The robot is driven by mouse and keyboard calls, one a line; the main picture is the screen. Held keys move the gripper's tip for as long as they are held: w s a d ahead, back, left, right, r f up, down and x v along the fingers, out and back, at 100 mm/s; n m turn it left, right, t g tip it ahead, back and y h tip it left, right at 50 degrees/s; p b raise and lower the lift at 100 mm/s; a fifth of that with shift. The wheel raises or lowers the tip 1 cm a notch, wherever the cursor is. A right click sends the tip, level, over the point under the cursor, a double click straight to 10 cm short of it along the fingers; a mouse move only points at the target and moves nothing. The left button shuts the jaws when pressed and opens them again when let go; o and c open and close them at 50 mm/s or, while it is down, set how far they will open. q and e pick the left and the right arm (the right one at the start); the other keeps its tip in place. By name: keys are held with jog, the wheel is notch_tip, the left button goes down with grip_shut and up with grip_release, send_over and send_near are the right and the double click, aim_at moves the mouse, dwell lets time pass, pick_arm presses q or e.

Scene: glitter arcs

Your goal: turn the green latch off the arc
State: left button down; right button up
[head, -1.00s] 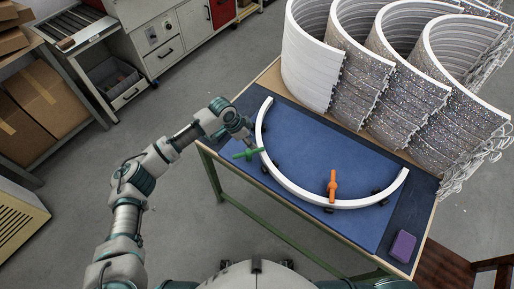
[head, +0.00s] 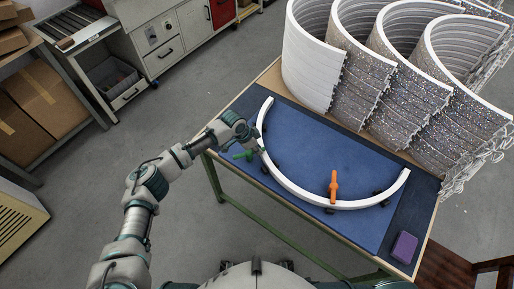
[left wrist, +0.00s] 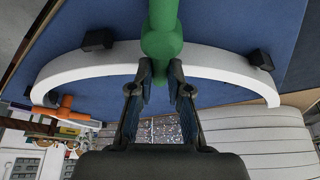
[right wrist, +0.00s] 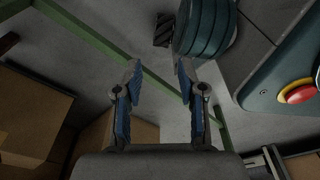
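The white arc (head: 298,193) lies on the blue mat, with dark blocks along it. The green latch (head: 243,155) is at its left part, partly hidden by my left gripper (head: 252,143) in the head view. In the left wrist view the green latch (left wrist: 161,35) crosses the arc (left wrist: 215,62), its rounded end just in front of my left fingers (left wrist: 160,76). An orange latch (head: 333,187) stands across the arc's front part. My right gripper (right wrist: 158,75) is open and empty above the floor.
Tall curved glittery panels (head: 400,75) stand at the table's back right. A purple block (head: 404,247) lies at the right front corner. The blue mat (head: 310,145) is clear inside the arc. A green table frame (right wrist: 95,35) passes near my right gripper.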

pick_arm(q)
jog(key=shift+a, duration=0.1)
pick_arm(e)
jog(key=shift+s+d, duration=0.1)
jog(key=shift+s, duration=0.05)
